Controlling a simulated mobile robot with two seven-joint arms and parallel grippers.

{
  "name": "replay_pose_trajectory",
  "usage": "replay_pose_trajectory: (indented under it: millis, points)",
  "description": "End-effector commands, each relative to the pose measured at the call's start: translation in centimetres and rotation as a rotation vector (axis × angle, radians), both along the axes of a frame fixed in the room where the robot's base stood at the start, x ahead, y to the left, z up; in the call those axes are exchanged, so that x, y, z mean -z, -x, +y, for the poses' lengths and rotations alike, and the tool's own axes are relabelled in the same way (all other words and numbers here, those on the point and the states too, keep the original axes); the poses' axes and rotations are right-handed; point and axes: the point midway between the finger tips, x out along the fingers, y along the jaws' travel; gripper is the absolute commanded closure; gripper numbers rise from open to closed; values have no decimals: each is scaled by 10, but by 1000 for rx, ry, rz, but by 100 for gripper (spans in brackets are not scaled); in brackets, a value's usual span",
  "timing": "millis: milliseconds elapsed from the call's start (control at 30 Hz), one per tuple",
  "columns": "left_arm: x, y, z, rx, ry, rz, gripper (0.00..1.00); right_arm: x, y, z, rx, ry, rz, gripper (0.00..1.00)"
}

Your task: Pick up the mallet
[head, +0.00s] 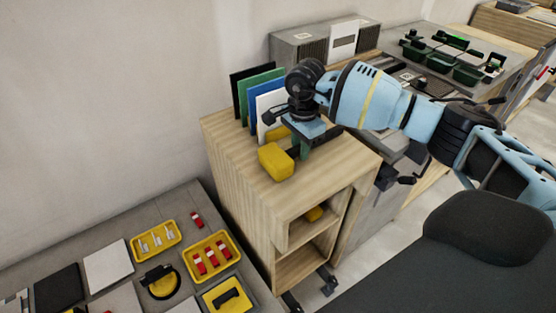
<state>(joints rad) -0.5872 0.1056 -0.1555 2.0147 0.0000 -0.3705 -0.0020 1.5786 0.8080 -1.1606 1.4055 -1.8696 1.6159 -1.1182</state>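The mallet (276,162) has a blocky yellow head and lies on the wooden cabinet top, near its front edge. A dark piece that looks like its handle runs from the head toward the back right, partly hidden by my gripper. My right gripper (304,150) points down over this dark piece, just right of the yellow head. Its fingers are small and overlap the handle, so I cannot tell whether they are open or closed on it. My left gripper is out of view.
Upright coloured panels (253,92) stand behind the mallet on the wooden cabinet (235,155). Another yellow piece shows partly behind my gripper. Lower left, a grey table (207,200) holds yellow trays (211,257) and tiles. Green bins (468,74) stand on a far bench.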

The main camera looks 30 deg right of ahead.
Motion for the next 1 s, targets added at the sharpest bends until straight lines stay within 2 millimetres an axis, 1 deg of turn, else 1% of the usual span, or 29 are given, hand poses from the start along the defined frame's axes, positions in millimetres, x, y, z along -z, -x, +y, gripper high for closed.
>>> replay_pose_trajectory:
  millis: [33,133,500,567,633,767,800,1000]
  points:
    - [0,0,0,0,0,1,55,0,0,0,0,0,0,87]
    - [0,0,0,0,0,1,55,0,0,0,0,0,0,100]
    - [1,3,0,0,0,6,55,-5,-1,0,0,-2,-4,100]
    - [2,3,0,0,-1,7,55,-9,-1,0,0,-2,-5,100]
    - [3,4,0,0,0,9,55,-17,-1,0,0,-1,-5,100]
    - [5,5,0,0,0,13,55,-39,-1,0,0,-3,-7,100]
    - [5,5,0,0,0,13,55,-37,5,8,-4,-2,-2,100]
    - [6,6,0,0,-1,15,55,-41,32,43,-8,-2,-3,100]
